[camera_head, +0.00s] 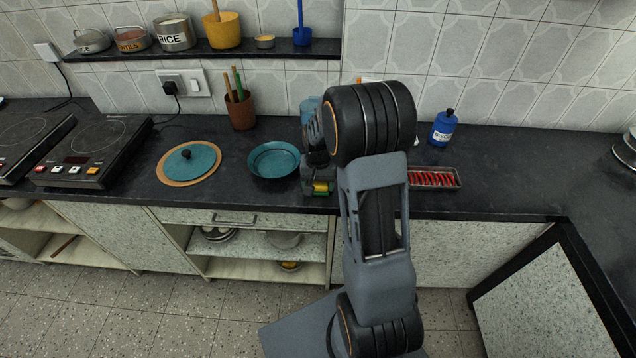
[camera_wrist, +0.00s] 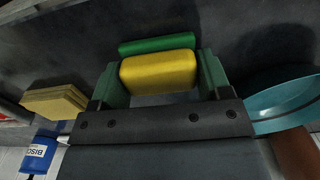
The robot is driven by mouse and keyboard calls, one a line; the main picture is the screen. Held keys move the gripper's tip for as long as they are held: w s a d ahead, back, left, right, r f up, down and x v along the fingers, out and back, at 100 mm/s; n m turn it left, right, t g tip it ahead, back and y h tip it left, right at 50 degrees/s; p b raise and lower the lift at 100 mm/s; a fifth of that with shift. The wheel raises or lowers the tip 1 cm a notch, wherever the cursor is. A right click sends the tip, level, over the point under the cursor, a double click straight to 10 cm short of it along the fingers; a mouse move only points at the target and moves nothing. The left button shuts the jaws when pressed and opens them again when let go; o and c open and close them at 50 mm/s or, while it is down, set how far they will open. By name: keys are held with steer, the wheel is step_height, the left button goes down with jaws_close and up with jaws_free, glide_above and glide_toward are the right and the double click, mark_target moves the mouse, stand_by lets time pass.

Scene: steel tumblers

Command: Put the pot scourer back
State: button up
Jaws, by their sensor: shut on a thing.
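The pot scourer is a small block, yellow with a green layer. It shows between my gripper's fingers in the wrist view (camera_wrist: 158,71), and its yellow side shows in the head view (camera_head: 320,187). My gripper (camera_wrist: 160,80) is shut on it, one green finger at each end. In the head view my gripper (camera_head: 318,184) is low over the dark counter (camera_head: 500,170), near its front edge, just right of the teal bowl (camera_head: 273,163). Whether the scourer touches the counter I cannot tell. My arm hides the counter behind the gripper.
A tan block stack (camera_wrist: 55,102) shows in the wrist view. A teal lid on a board (camera_head: 190,163) and a brown utensil pot (camera_head: 240,110) stand left.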

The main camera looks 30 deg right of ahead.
steer(key=shift+f, duration=0.2)
steer(key=o, duration=0.9)
step_height(320, 180, up, 12)
steer(key=s+a+r+n+t, duration=0.1)
steer(key=s+a+r+n, duration=0.1)
steer(key=s+a, duration=0.3)
steer(key=s+a+r+n+t, duration=0.2)
steer(key=s+a+n, duration=0.2)
steer(key=s, duration=0.7)
steer(key=shift+s+a+r, duration=0.2)
steer(key=shift+s+a, duration=0.15)
steer(key=shift+a, duration=0.15)
